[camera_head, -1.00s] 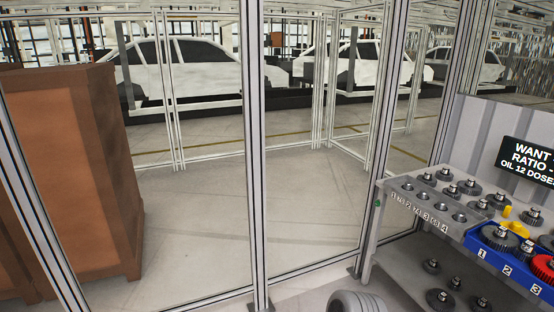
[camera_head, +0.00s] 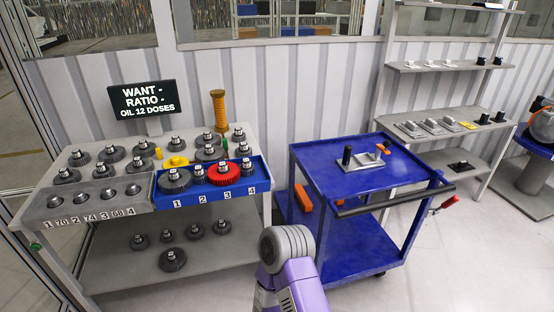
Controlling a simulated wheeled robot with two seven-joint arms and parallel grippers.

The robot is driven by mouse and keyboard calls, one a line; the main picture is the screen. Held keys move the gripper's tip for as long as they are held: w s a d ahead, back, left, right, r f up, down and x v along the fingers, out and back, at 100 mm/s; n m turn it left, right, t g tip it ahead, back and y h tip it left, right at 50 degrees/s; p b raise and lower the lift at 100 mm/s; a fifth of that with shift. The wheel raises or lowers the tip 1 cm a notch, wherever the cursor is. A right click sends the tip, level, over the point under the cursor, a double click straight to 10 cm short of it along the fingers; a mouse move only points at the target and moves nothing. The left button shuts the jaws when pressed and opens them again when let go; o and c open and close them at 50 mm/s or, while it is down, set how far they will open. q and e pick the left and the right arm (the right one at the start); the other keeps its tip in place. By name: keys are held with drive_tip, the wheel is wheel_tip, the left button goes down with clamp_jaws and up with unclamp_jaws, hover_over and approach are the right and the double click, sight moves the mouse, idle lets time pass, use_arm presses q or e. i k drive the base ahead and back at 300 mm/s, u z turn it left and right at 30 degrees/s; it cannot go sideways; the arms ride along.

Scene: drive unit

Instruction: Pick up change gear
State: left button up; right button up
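Several dark grey change gears stand on the grey table (camera_head: 60,232) at left, such as this gear (camera_head: 111,154). A blue tray (camera_head: 215,195) on its front right holds more gears above the labels 1 to 4. A large red gear (camera_head: 223,175) stands above label 3, and a dark gear (camera_head: 174,181) above label 1. More gears (camera_head: 172,261) lie on the lower shelf. A purple and grey arm link of mine shows at the bottom middle. Neither gripper is in view, so I cannot see what they hold.
A blue cart (camera_head: 365,165) with a black handle stands right of the table. A display (camera_head: 143,98) and an orange-yellow coil post (camera_head: 219,110) are behind the gears. Shelving (camera_head: 450,125) lines the right wall. Open floor (camera_head: 450,260) lies at front right.

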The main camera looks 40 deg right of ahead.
sight(223, 172)
drive_tip(key=z, duration=0.8)
drive_tip(key=i, duration=1.6)
drive_tip(key=z, duration=0.45)
